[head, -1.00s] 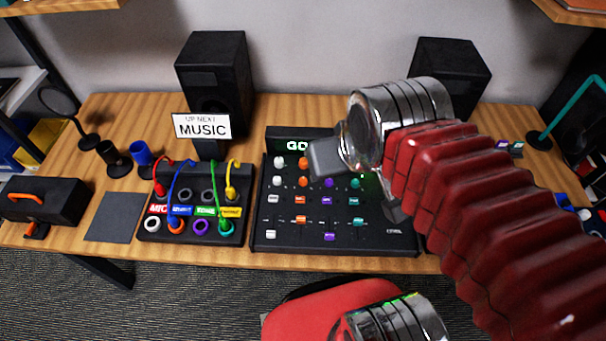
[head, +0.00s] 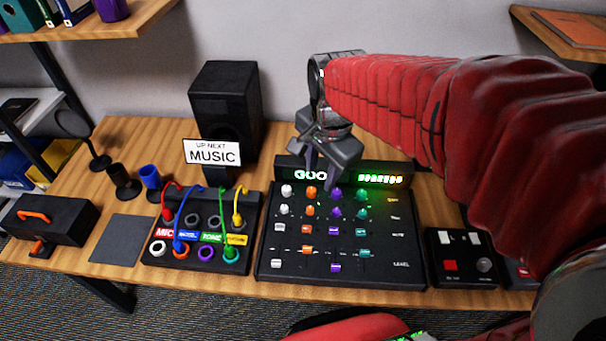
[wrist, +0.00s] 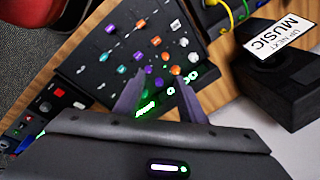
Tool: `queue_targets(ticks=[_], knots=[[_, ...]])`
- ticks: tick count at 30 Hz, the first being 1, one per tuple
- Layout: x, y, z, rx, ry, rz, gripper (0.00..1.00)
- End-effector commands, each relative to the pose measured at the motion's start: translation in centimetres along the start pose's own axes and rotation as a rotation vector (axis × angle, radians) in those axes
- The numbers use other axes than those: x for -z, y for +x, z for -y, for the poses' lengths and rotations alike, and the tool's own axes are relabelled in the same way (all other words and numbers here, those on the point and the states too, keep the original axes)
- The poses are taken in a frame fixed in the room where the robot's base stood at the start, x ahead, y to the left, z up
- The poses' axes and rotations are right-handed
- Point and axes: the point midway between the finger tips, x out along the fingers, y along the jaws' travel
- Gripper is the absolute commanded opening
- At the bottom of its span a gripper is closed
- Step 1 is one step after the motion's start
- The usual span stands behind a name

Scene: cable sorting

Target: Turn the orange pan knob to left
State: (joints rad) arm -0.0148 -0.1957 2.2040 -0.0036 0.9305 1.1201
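The black mixer (head: 272,262) stands on the table with rows of white, orange, purple and teal controls. Two orange knobs show in its upper rows, a back one (head: 311,193) and one in front of it (head: 309,210). The row labels at the right are too small to read surely, so I cannot tell which is pan. Orange knobs also show in the wrist view (wrist: 175,70). My gripper (head: 319,174) hangs above the mixer's back edge, just behind the orange and purple knobs. Its fingers are apart with nothing between them in the wrist view (wrist: 160,90).
A patch box (head: 205,258) with coloured cables stands left of the mixer. A MUSIC sign (head: 212,152) and a speaker (head: 226,100) stand behind it. A small button box (head: 462,285) is at the right. The lit display (head: 380,180) lies under my arm.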

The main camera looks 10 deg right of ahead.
Motion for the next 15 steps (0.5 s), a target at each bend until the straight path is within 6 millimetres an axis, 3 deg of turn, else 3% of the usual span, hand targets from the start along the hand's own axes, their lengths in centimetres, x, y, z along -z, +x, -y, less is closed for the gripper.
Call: queue_targets(ticks=[15], knots=[[2.1, 8.7, 4.3, -0.182, 0.671, 0.024, 0.37]])
